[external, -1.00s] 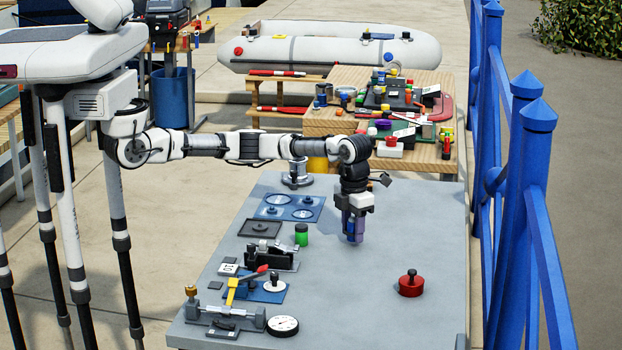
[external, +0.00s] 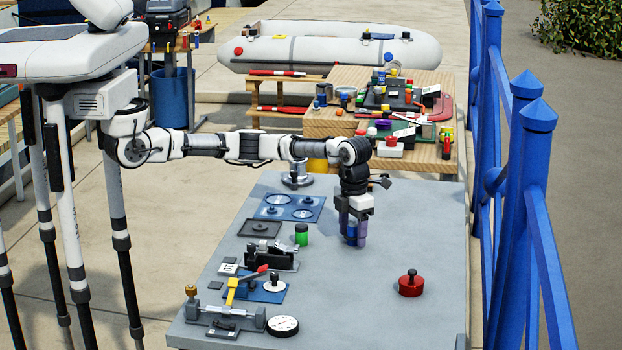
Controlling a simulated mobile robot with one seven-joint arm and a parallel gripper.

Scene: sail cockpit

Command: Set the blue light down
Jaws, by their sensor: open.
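The blue light (external: 351,234) stands upright on the grey table (external: 400,225), right of the green-capped cylinder. My gripper (external: 352,238) points straight down over it. Its fingers are open, one on each side of the blue light, and partly hide it. Whether a finger still touches it cannot be told from here.
A green light-like cylinder (external: 301,235) stands to the left, near a black clamp device (external: 268,256). A blue plate with round recesses (external: 290,207) lies behind it. A red knobbed disc (external: 411,284) sits at the front right. The blue railing (external: 520,200) runs along the right side.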

